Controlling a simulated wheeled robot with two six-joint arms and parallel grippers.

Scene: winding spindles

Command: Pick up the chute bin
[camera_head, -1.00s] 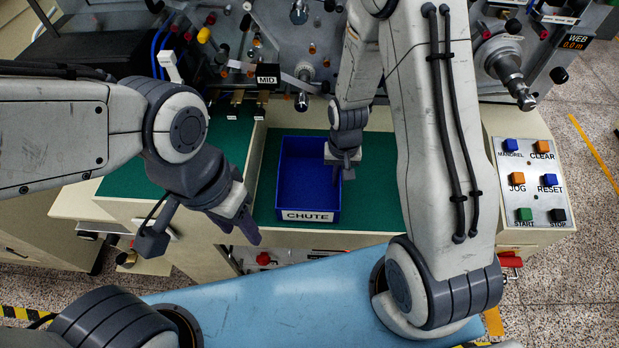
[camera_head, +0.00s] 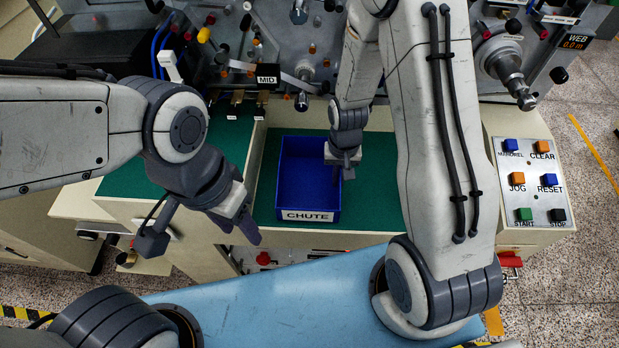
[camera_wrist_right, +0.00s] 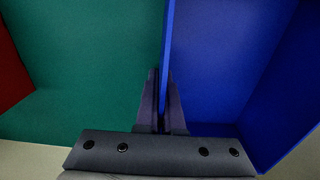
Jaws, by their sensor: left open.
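The chute bin (camera_head: 309,216) is a blue open-topped box with a white CHUTE label on its front. It sits on the green surface and looks empty. My right gripper (camera_head: 343,172) is at its right wall, pointing down. In the right wrist view the fingers (camera_wrist_right: 162,100) lie close on either side of the bin's thin blue wall (camera_wrist_right: 168,40), shut on it. My left gripper (camera_head: 247,228) is open and empty, left of the bin near the front edge of the counter, apart from the bin.
The green counter (camera_head: 385,190) is bare right of the bin. A button panel (camera_head: 530,182) stands at the right. Machine rollers and a MID label (camera_head: 267,79) are behind the bin. A low divider (camera_head: 256,155) stands left of the bin.

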